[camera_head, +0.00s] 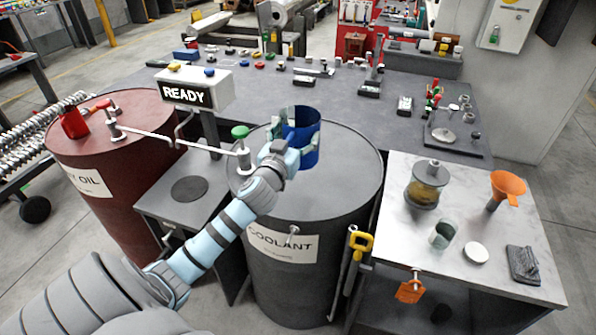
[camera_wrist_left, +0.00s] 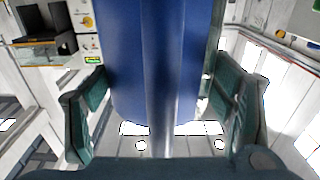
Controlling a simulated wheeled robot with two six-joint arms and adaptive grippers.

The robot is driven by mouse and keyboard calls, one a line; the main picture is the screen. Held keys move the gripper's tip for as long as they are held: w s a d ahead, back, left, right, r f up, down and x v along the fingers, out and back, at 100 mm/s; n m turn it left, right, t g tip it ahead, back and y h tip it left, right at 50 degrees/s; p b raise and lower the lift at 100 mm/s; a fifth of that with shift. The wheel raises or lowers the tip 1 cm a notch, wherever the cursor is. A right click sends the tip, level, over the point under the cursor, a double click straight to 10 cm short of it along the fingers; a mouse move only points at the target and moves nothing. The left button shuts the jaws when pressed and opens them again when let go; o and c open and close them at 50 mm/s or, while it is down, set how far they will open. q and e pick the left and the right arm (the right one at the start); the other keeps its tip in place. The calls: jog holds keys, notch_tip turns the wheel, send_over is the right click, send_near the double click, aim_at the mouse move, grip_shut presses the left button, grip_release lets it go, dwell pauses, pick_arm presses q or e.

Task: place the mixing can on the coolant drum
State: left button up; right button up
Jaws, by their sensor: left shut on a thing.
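The mixing can (camera_head: 309,138) is a blue, open-topped cylinder, upright over the back middle of the coolant drum's grey lid. My left gripper (camera_head: 296,148) is shut on its side. In the left wrist view the can (camera_wrist_left: 125,65) fills the middle, between the two green finger pads of the gripper (camera_wrist_left: 160,105). The coolant drum (camera_head: 340,195) is a dark grey barrel labelled COOLANT. I cannot tell whether the can's base touches the lid, as the gripper hides part of it. My right gripper is not in view.
A metal pipe with a green knob (camera_head: 240,132) stands at the lid's left, close to my arm. A red oil drum (camera_head: 125,200) and a READY sign (camera_head: 187,96) are left. A side table (camera_head: 400,235) at right holds a jar, a glass and an orange funnel (camera_head: 507,187).

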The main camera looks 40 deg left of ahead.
pick_arm(q)
notch_tip(320, 180, down, 11)
jog(key=b, duration=0.3)
jog(key=shift+w+b, duration=0.15)
jog(key=shift+b, duration=0.15)
jog(key=shift+f, duration=0.1)
jog(key=shift+f+b, duration=0.25)
jog(key=shift+b, duration=0.1)
jog(key=o, duration=1.7)
jog(key=shift+r, duration=0.1)
jog(key=shift+o, duration=0.2)
jog(key=shift+r, duration=0.1)
